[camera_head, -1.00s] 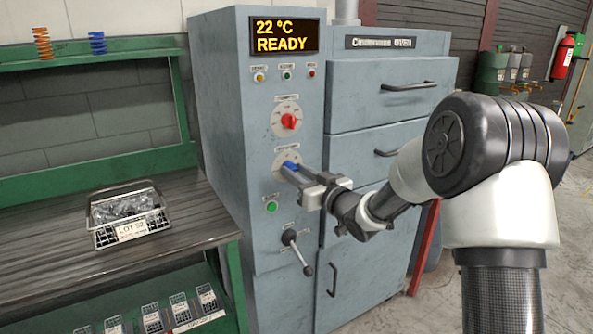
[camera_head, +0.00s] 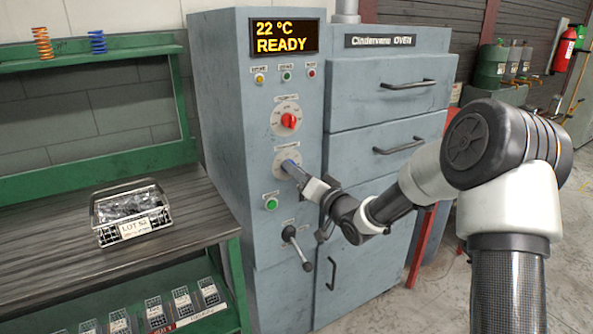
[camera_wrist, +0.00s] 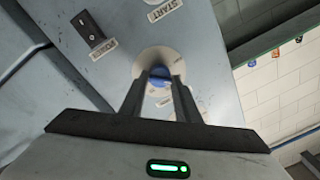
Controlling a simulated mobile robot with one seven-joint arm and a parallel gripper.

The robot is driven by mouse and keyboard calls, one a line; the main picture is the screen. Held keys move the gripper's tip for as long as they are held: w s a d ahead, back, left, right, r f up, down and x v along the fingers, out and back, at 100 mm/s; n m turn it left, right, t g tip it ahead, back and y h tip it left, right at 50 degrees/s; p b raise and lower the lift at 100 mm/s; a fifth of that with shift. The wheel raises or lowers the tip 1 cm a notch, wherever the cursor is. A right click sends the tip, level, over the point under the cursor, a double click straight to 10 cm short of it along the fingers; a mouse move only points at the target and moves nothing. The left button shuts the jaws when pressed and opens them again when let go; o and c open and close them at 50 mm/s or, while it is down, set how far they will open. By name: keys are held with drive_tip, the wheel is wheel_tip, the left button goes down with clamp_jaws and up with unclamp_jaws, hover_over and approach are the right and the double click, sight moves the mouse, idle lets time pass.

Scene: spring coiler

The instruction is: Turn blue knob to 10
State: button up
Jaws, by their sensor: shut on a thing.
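The blue knob (camera_wrist: 159,73) is on a pale round dial on the oven's front panel. In the wrist view it sits between my fingertips, which partly cover it. My gripper (camera_head: 290,168) reaches the dial from the right in the head view and is shut on the blue knob. The dial (camera_head: 284,155) shows around the knob in the head view, below the red knob's dial. Its number marks are too small or hidden to read, so the knob's setting cannot be told.
A red knob (camera_head: 289,120) is above, and a green button (camera_head: 271,203) below. A lever (camera_head: 297,247) sticks out lower on the panel. The display (camera_head: 284,37) reads 22 °C READY. A wire basket (camera_head: 132,214) stands on the bench at left.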

drive_tip(key=shift+d, duration=0.1)
idle(0.3)
drive_tip(key=o, duration=1)
drive_tip(key=p+v, duration=0.1)
drive_tip(key=v, duration=1.6)
drive_tip(key=shift+s+p, duration=0.25)
drive_tip(key=shift+p, duration=0.15)
